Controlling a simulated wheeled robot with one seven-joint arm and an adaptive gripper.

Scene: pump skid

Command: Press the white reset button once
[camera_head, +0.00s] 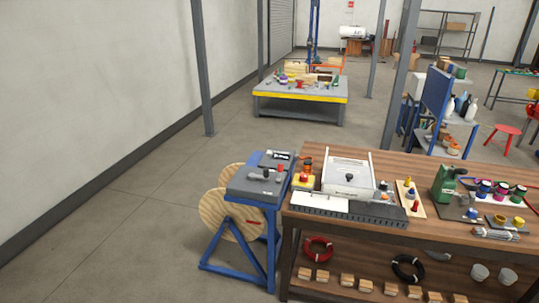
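I cannot make out a white reset button in the head view; at this distance it is too small to tell or is hidden. A small yellow box with a red top (303,178) sits at the left end of the wooden workbench (450,240). Beside it stands a pale box-like unit (347,172) with a dark round knob on its front. My gripper and arm are not in view.
A blue stand with a grey top (258,188) adjoins the bench's left end, with wooden discs (222,215) behind it. A yellow-edged table (300,100) stands farther back. Grey posts (202,70) rise from the floor. The floor at left is clear.

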